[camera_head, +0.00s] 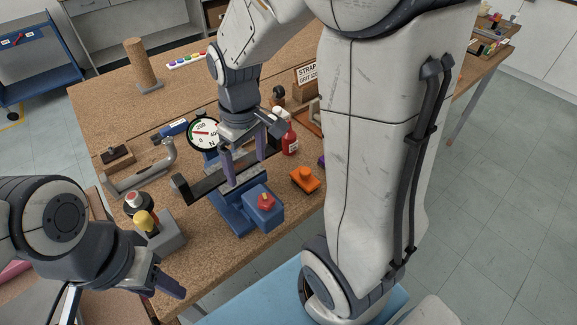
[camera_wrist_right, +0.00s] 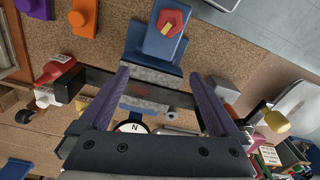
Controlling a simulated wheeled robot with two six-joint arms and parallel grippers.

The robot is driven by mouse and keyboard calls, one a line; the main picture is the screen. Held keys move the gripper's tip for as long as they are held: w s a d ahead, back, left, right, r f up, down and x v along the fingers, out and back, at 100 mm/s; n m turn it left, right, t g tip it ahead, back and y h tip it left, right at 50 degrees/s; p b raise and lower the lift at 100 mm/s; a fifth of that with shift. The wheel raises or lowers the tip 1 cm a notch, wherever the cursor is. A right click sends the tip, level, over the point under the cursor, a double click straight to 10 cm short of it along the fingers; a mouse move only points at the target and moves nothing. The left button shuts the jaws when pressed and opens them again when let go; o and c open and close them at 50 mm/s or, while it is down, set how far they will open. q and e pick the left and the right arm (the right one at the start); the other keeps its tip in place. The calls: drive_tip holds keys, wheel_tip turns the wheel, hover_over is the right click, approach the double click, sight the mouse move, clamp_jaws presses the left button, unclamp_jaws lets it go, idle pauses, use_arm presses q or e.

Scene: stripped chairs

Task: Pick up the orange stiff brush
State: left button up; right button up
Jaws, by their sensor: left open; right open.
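The orange brush (camera_head: 305,180) lies on the cork-topped bench, right of a blue fixture (camera_head: 236,216) with a red knob. In the right wrist view the orange brush (camera_wrist_right: 84,17) shows at the top left, cut by the frame edge, outside the fingers. My right gripper (camera_head: 245,163) points down, open and empty, over the fixture's dark bar, left of the brush and farther back. Its fingers (camera_wrist_right: 160,76) frame the fixture's grey block in the wrist view. My left gripper (camera_head: 168,286) is open and empty at the bench's front left, far from the brush.
A red bottle (camera_head: 289,137) stands behind the brush. A purple item (camera_head: 321,160) lies near it, partly hidden by my body. A round dial (camera_head: 204,133) and a metal pipe fitting (camera_head: 165,155) lie left. A grey box with a yellow knob (camera_head: 147,222) is near my left gripper.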

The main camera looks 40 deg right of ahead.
drive_tip(key=w+d+f+m+b, duration=0.2)
drive_tip(key=d+f, duration=0.2)
drive_tip(key=d, duration=0.6)
hover_over(305, 170)
wheel_tip(305, 170, down, 3)
drive_tip(key=shift+w+r+m, duration=0.15)
drive_tip(key=shift+m, duration=0.15)
drive_tip(key=f, duration=0.4)
drive_tip(key=shift+d+f, duration=0.2)
drive_tip(key=shift+f, duration=0.05)
drive_tip(key=shift+s+a+f, duration=0.1)
drive_tip(key=shift+f, duration=1.4)
drive_tip(key=shift+s+a+f, duration=0.1)
drive_tip(key=shift+f, duration=1.4)
clamp_jaws()
use_arm(q)
wheel_tip(305, 170, down, 3)
drive_tip(key=shift+r, duration=0.2)
use_arm(e)
drive_tip(key=shift+r, duration=0.15)
